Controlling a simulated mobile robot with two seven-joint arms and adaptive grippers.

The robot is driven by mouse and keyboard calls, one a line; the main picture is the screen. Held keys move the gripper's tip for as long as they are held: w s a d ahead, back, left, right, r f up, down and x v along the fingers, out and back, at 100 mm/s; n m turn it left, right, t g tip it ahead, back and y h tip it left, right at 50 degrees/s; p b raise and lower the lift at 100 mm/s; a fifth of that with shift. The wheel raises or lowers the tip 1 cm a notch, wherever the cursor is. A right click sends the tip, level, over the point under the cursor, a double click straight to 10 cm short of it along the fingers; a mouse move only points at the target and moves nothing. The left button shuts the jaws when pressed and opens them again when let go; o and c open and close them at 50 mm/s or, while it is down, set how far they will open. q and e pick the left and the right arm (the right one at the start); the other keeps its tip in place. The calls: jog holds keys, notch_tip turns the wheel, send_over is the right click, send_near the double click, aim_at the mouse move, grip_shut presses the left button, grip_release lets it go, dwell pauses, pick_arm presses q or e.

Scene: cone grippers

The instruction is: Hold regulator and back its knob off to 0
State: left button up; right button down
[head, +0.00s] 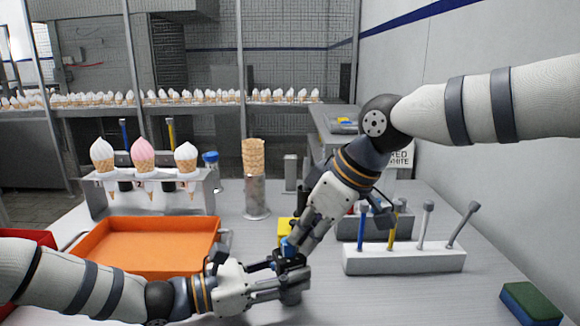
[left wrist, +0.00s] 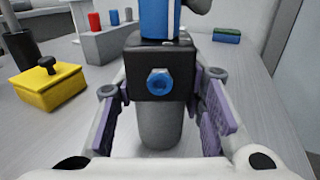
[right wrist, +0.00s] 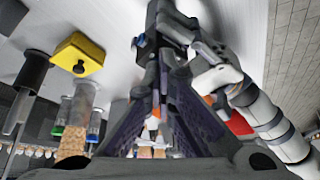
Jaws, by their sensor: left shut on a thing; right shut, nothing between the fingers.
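The regulator has a black body (left wrist: 160,84) with a blue hex fitting on its face, a grey bowl (left wrist: 158,122) below and a blue knob (left wrist: 157,18) on top. It stands upright between the purple-padded fingers of my left gripper (head: 292,279), which is shut on it. The knob shows partly in the head view (head: 289,248). My right gripper (head: 293,246) is shut and empty, its tips close by the knob from above. In the right wrist view its fingers (right wrist: 166,62) converge; whether they touch the knob I cannot tell. The knob's scale is not readable.
An orange tray (head: 105,267) lies left of the grippers. A yellow block with a black knob (left wrist: 50,85) stands close by. A white rack of upright tools (head: 403,260) is at right, and a green-blue block (head: 531,302) lies near the table's right edge. An ice-cream cone stand (head: 150,190) is behind.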

pick_arm(q)
jog(key=shift+s+d, duration=0.1)
jog(key=shift+d, duration=0.05)
pick_arm(e)
jog(key=shift+s+a+f, duration=0.15)
jog(key=shift+s+f, duration=0.05)
jog(key=shift+s, duration=0.05)
jog(key=shift+s+d, duration=0.2)
jog(key=shift+d, duration=0.05)
jog(key=shift+d+r, duration=0.1)
notch_tip(320, 180, up, 6)
dwell(0.4)
pick_arm(q)
jog(key=o, duration=1.4)
